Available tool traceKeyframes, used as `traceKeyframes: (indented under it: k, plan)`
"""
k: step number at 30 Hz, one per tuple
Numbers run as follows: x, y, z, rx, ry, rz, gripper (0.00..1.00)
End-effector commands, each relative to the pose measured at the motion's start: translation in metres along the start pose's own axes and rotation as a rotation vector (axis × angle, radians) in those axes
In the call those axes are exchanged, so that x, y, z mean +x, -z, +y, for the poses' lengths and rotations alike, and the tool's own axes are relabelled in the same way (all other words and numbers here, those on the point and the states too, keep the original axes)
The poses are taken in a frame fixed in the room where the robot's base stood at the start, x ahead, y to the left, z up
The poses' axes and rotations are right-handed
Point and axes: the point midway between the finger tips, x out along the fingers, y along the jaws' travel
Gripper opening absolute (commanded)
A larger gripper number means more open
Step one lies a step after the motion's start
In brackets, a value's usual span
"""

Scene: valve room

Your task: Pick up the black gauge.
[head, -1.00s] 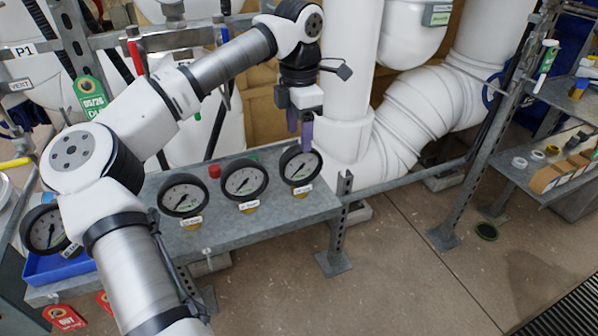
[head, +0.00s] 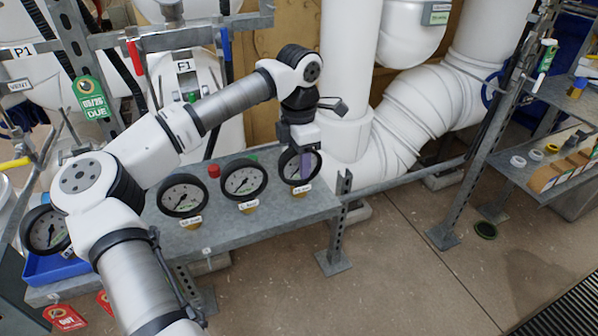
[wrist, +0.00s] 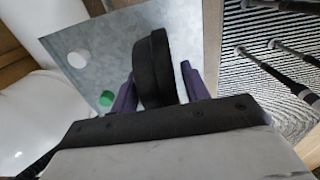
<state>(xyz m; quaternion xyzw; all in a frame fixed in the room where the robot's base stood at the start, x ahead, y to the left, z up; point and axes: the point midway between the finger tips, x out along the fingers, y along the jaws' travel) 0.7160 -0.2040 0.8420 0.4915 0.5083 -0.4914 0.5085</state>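A black-rimmed round gauge (head: 288,168) with a white dial stands upright at the right end of the grey metal shelf, a label at its foot. My gripper (head: 304,168) is down at this gauge, its purple fingers partly covering the dial in the head view. In the wrist view the gauge (wrist: 155,65) is seen edge-on between the two fingers (wrist: 158,78). The fingers are apart, one on each side, with a narrow gap showing at the right finger. Contact at the left finger cannot be told.
Two similar black-rimmed gauges (head: 243,179) (head: 182,195) stand to the left on the shelf (head: 225,228). Another gauge (head: 45,230) is at the blue bin (head: 50,268). A red cap (head: 214,171) sits behind the gauges. White pipes (head: 348,75) rise close behind the shelf's right end.

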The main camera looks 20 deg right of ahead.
Motion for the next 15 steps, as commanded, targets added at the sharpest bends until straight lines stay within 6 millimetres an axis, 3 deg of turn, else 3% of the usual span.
traceKeyframes:
  k: [1,7,15]
  plan:
    - [-0.0002,-0.0001,0.0000,0.000,0.000,0.000,0.39]
    - [-0.0003,-0.0001,0.0000,0.000,0.000,0.000,0.14]
    - [-0.0021,-0.0003,0.0001,0.000,-0.001,-0.001,0.14]
